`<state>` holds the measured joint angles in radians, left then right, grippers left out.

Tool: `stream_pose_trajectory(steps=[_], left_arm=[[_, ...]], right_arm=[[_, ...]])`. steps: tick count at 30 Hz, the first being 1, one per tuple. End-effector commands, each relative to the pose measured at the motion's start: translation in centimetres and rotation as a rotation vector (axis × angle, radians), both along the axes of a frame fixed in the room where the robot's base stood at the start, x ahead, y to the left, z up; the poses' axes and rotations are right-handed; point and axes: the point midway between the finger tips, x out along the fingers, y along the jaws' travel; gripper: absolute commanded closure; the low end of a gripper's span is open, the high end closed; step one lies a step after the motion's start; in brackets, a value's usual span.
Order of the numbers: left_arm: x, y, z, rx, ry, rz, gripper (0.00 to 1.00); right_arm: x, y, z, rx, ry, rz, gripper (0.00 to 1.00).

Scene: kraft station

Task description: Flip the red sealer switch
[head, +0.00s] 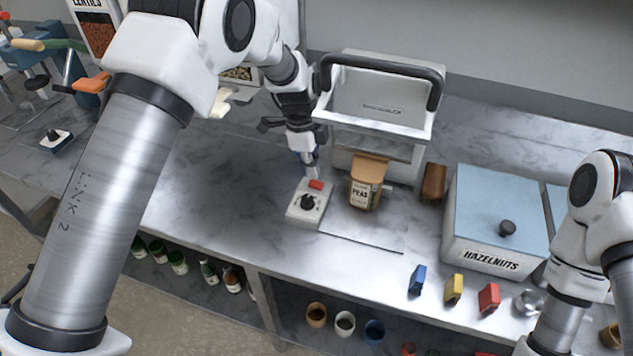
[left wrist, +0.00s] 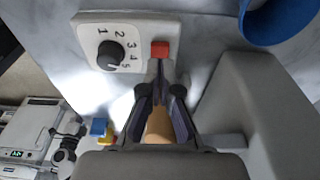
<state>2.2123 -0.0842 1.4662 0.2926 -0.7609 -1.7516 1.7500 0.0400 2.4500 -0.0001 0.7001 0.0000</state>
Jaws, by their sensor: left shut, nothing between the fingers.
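The red sealer switch (head: 316,184) sits at the back edge of a small white control box (head: 294,212) with a black dial (head: 307,202). In the left wrist view the red switch (left wrist: 159,49) is right of the numbered dial (left wrist: 110,55). My left gripper (head: 312,172) is shut and empty, pointing down, its fingertips at the switch. The left wrist view shows the closed fingertips (left wrist: 159,66) right beside the switch's edge; I cannot tell if they touch. My right arm shows at the right, but its gripper is out of view.
The white sealer (head: 345,141) with a dark handle stands behind the box. A PEAS pouch (head: 365,190) stands just right of the box. A HAZELNUTS bin (head: 468,225) and blue, yellow and red clips (head: 488,297) are further right. The counter left of the box is clear.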

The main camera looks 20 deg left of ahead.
Motion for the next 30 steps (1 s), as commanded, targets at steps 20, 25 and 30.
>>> stream_pose_trajectory(steps=[20, 25, 30], left_arm=[[0.0, 0.0, -0.6, 0.000, 0.000, 0.000, 1.00], [0.0, 0.0, -0.8, 0.000, 0.000, 0.000, 1.00], [0.0, 0.0, -1.1, 0.000, 0.000, 0.000, 1.00]], right_arm=[[0.0, 0.0, -0.3, 0.000, 0.000, 0.000, 1.00], [0.0, 0.0, -0.5, 0.000, 0.000, 0.000, 1.00], [0.0, 0.0, -0.6, 0.000, 0.000, 0.000, 1.00]])
